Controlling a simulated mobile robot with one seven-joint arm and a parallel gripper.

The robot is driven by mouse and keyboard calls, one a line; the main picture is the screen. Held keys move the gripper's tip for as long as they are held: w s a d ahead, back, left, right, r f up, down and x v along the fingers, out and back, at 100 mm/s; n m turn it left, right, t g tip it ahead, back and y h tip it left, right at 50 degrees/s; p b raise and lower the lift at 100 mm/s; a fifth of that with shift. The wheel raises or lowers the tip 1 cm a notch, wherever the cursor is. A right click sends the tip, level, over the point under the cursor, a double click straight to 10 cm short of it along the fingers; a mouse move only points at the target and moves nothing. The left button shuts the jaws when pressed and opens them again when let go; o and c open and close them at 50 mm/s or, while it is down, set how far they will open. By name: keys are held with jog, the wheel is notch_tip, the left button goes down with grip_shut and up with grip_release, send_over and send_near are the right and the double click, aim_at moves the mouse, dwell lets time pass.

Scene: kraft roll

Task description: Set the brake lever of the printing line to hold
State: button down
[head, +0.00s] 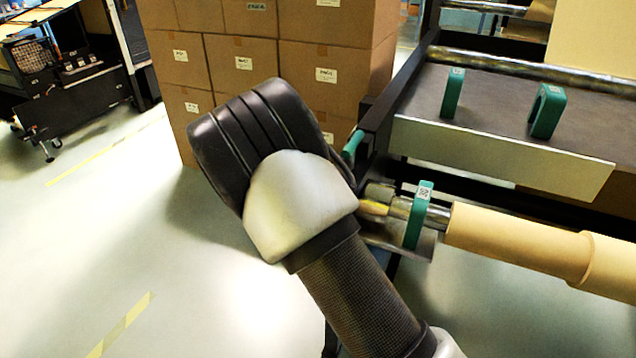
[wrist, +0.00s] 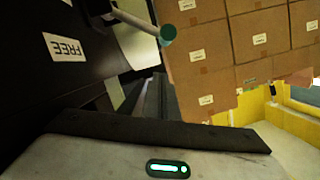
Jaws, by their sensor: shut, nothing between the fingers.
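The brake lever (wrist: 135,22) shows in the wrist view as a grey rod with a round green end (wrist: 168,35), beside the dark side of the machine. A white label reading FREE (wrist: 68,47) appears upside down left of it. In the head view, a green grip (head: 352,145) that looks like the lever's end sticks out at the frame corner, partly behind my arm. My gripper (wrist: 165,128) shows along the bottom of the wrist view as a pale body with a dark edge. It is shut and empty, apart from the lever. In the head view my arm hides it.
Stacked cartons (head: 240,62) stand behind my arm. A kraft roll (head: 515,240) on a shaft with a green collar (head: 418,215) lies to the right, below a grey shelf (head: 500,105) bearing two green pieces. Clear floor (head: 90,230) lies to the left.

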jog(key=f, duration=0.1)
jog(key=a+f, duration=0.1)
jog(key=f+b, duration=0.1)
jog(key=shift+w+a+f, duration=0.2)
jog(key=shift+a+f, duration=0.1)
jog(key=shift+a+p, duration=0.15)
jog(key=shift+p, duration=0.15)
